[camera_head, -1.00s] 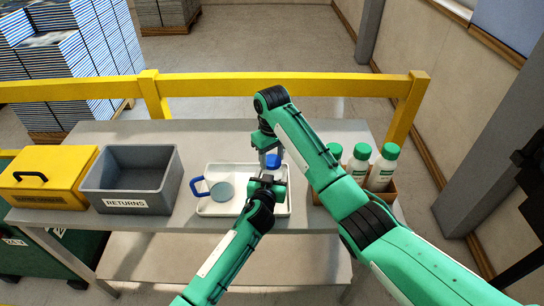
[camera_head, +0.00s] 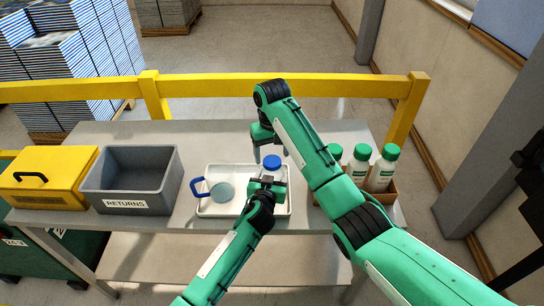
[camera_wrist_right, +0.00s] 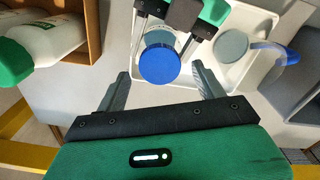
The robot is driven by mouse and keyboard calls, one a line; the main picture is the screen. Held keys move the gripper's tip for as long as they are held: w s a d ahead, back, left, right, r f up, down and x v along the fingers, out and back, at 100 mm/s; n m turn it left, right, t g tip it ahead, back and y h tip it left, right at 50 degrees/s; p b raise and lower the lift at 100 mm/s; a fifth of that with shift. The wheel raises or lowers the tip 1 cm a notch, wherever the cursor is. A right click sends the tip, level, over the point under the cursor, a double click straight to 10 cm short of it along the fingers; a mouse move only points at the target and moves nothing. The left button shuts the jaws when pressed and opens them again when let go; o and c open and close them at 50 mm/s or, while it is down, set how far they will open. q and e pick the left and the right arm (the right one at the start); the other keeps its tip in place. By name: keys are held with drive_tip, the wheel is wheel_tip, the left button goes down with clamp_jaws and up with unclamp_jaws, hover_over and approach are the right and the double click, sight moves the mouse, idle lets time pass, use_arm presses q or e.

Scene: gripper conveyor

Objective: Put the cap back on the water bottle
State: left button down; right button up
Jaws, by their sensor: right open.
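The blue cap (camera_head: 272,161) sits on top of the water bottle, over the right part of the white tray (camera_head: 211,212); from these views I cannot tell how tight it is. In the right wrist view the cap (camera_wrist_right: 159,65) shows from above and hides most of the bottle. My left gripper (camera_head: 268,183) has its fingers on either side of the bottle below the cap and appears to hold it. My right gripper (camera_head: 270,152) is open and empty, above the cap; its fingertips (camera_wrist_right: 162,82) are spread wide, apart from the cap.
A clear cup with a blue handle (camera_head: 221,192) is in the tray, left of the bottle. A grey RETURNS bin (camera_head: 125,205) and a yellow box (camera_head: 47,178) stand at the left. Green-capped bottles (camera_head: 383,168) stand in a wooden crate at the right. A yellow rail (camera_head: 220,86) runs behind.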

wheel_tip(320, 180, up, 2)
drive_tip(key=shift+r, duration=0.2)
drive_tip(key=shift+r, duration=0.1)
drive_tip(key=shift+c, duration=0.3)
wheel_tip(320, 180, up, 2)
drive_tip(key=n, duration=0.3)
drive_tip(key=shift+w+r, duration=0.1)
drive_tip(key=shift+r, duration=0.05)
drive_tip(key=shift+r+n, duration=0.45)
drive_tip(key=shift+n, duration=0.45)
drive_tip(key=shift+f, duration=4)
